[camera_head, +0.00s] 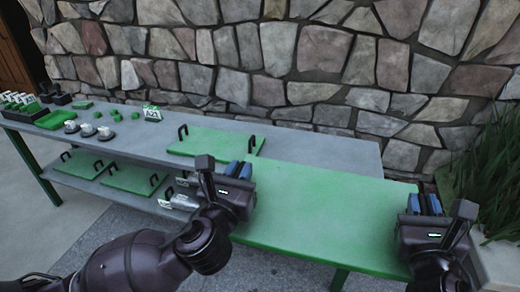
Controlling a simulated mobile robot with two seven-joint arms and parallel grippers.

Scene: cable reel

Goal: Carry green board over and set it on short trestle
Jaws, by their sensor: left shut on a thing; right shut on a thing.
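A large green board (320,205) spans the space between my two grippers, in front of the right end of the grey table. My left gripper (238,170) is shut at its left end and my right gripper (425,203) is shut at its right end. The handles are hidden by the grippers. The board looks roughly level and covers part of the table; whether it touches anything below is unclear. A green leg (340,279) shows beneath its front edge; I cannot tell whether it belongs to the table or to the short trestle, which is not otherwise identifiable.
The long grey table (320,145) carries another green board with black handles (215,141), a label A23 (152,113) and small parts. Two handled boards (130,179) lie on its lower shelf. A stone wall (290,60) stands behind; a planter (497,250) is at right.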

